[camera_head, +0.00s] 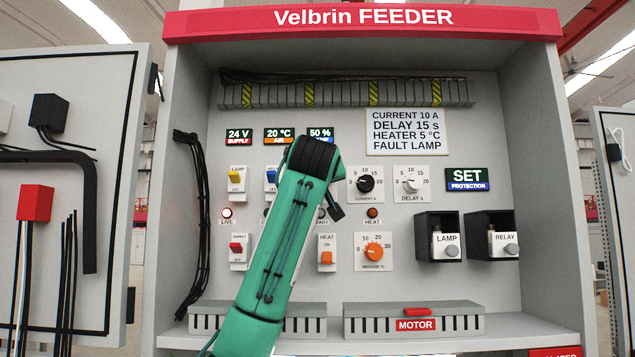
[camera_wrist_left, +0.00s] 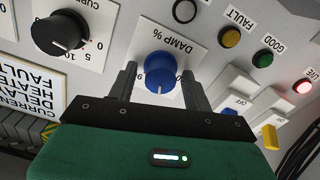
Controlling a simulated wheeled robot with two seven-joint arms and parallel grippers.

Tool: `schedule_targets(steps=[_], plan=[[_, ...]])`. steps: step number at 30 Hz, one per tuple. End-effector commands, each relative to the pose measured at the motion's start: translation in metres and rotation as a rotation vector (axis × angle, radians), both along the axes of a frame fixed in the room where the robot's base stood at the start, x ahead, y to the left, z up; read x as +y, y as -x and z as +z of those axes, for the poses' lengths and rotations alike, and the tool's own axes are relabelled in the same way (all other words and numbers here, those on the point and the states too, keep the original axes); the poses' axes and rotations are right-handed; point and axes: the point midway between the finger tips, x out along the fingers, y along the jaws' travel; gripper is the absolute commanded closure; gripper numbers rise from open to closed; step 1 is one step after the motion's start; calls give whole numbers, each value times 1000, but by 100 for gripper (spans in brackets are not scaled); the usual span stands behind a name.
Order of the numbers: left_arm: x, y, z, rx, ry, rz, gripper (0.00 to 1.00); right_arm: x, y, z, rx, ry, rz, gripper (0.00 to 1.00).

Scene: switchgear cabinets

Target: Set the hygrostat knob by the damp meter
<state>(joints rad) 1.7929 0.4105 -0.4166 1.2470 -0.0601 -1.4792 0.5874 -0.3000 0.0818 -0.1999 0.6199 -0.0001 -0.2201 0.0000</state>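The blue hygrostat knob (camera_wrist_left: 161,69), on a white plate marked DAMP %, shows in the left wrist view. A short white mark is on its lower side there. My left gripper (camera_wrist_left: 158,76) is open, with one finger on each side of the knob and small gaps visible beside it. In the head view my green left arm (camera_head: 275,250) hides the knob, and a dark gripper part (camera_head: 336,212) shows at its right edge. The damp meter (camera_head: 320,132) reads 50 % and is partly covered below by the arm. My right gripper is not in view.
The black current knob (camera_head: 365,183) is close to the right of my arm; the delay knob (camera_head: 411,184) and orange heater knob (camera_head: 375,252) are beyond it. A heat switch (camera_head: 326,252) sits below. The instruction plate (camera_head: 407,132) lists current, delay and heater values and FAULT LAMP.

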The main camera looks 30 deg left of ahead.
Motion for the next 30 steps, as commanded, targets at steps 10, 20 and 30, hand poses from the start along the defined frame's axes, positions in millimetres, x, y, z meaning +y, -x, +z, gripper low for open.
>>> schedule_targets(steps=[10,20,30], plan=[[-2,2,-2,1,0,-1,48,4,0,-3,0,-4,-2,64],[-30,46,-7,-3,-1,-3,48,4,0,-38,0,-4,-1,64],[-64,103,-4,-1,0,-3,48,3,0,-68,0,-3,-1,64]])
